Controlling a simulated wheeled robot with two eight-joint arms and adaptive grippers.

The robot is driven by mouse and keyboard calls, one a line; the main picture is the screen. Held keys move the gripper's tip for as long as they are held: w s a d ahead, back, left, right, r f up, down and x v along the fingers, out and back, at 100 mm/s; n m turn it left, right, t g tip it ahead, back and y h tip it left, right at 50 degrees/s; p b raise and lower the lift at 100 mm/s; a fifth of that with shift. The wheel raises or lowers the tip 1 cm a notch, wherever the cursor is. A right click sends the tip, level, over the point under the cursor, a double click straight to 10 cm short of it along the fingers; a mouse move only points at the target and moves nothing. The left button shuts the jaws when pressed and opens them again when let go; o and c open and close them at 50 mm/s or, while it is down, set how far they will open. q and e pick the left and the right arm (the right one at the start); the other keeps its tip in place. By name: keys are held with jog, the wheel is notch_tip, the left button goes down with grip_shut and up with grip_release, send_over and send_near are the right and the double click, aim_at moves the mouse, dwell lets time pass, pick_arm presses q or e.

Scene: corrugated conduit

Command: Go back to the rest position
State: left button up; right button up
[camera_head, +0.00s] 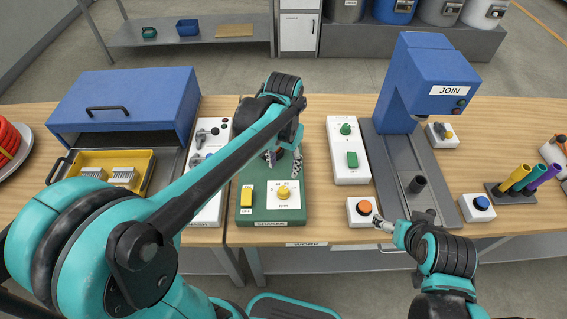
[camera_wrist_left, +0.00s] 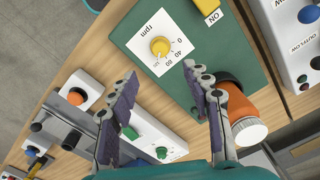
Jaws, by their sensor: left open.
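My left gripper (camera_head: 283,163) hangs over the green shaker box (camera_head: 258,216), behind its yellow rpm knob (camera_head: 284,192). In the left wrist view the two fingers (camera_wrist_left: 166,76) are spread wide with nothing between them. An orange jar with a white lid (camera_wrist_left: 250,131) lies just past the right finger there, partly hidden by it. My left arm hides that spot in the head view. My right gripper (camera_head: 382,223) is low at the front edge, beside the white box with the orange button (camera_head: 365,208). Its fingers are too small to read.
A blue-hooded unit (camera_head: 136,98) with a yellow tray (camera_head: 147,176) stands left. A white control panel (camera_head: 348,160) and the blue JOIN press (camera_head: 411,82) stand right of the shaker. A rack with coloured tubes (camera_head: 497,190) and a blue-button box (camera_head: 477,213) are further right.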

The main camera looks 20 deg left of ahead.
dwell(0.3)
pick_arm(q)
jog(key=s+a+n+t, duration=0.1)
jog(key=s+a+t, duration=0.1)
jog(key=s, duration=0.3)
jog(key=s+a+r+n+t, duration=0.1)
jog(key=s+a+t, duration=0.1)
jog(key=s+t, duration=0.3)
jog(key=shift+s+a+n, duration=0.3)
jog(key=shift+n, duration=0.1)
dwell(0.7)
